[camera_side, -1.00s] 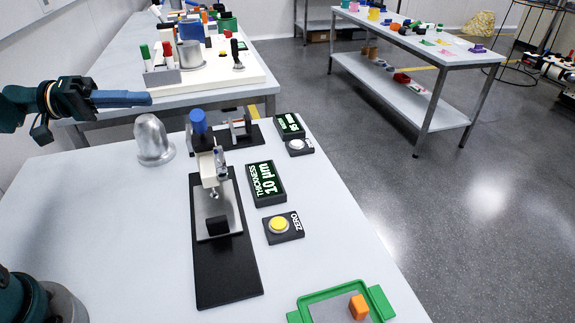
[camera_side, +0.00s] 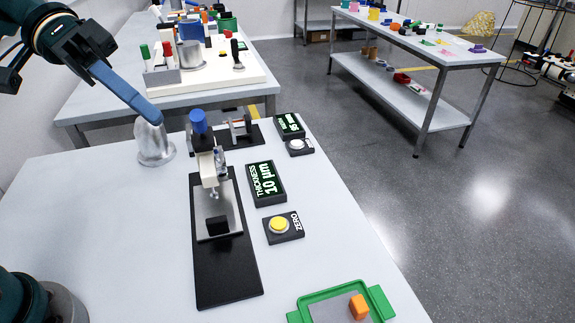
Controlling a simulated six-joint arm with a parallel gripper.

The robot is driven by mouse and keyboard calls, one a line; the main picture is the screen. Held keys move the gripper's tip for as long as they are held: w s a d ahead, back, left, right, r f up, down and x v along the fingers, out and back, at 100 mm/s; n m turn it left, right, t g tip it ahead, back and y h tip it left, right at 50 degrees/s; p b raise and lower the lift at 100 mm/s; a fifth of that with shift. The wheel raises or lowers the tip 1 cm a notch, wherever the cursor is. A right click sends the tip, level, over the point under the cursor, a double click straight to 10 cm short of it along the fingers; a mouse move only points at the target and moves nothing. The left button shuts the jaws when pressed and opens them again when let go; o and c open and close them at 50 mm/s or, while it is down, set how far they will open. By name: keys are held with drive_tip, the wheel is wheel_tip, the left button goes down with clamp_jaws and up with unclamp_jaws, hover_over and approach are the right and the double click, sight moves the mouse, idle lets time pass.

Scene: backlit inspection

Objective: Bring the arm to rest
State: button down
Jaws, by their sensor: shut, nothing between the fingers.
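My gripper (camera_side: 157,117) is at the upper left, above the left part of the table. Its blue fingers lie together, shut and empty, slanting down to the right. In the picture the fingertips overlap the top of a silver domed cylinder (camera_side: 152,147); I cannot tell whether they touch it. The forearm enters from the left edge.
A thickness gauge (camera_side: 209,165) with a blue knob stands on a black base mid-table. Beside it are a display reading 10 µm (camera_side: 266,183) and a yellow ZERO button (camera_side: 279,225). A green tray (camera_side: 380,300) with an orange block (camera_side: 358,306) is front right. The left table area is clear.

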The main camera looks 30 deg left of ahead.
drive_tip(key=s+d+f+t+y, duration=0.2)
drive_tip(key=s+f+y, duration=0.5)
drive_tip(key=s, duration=0.4)
drive_tip(key=a+n+y, duration=0.1)
drive_tip(key=w+a+n+t+y, duration=0.1)
drive_tip(key=a+n, duration=0.1)
drive_tip(key=a+n+t+y, duration=0.1)
drive_tip(key=y, duration=0.1)
drive_tip(key=shift+w+a+f+n, duration=0.25)
drive_tip(key=shift+w+f+n, duration=0.05)
drive_tip(key=shift+w+n, duration=0.1)
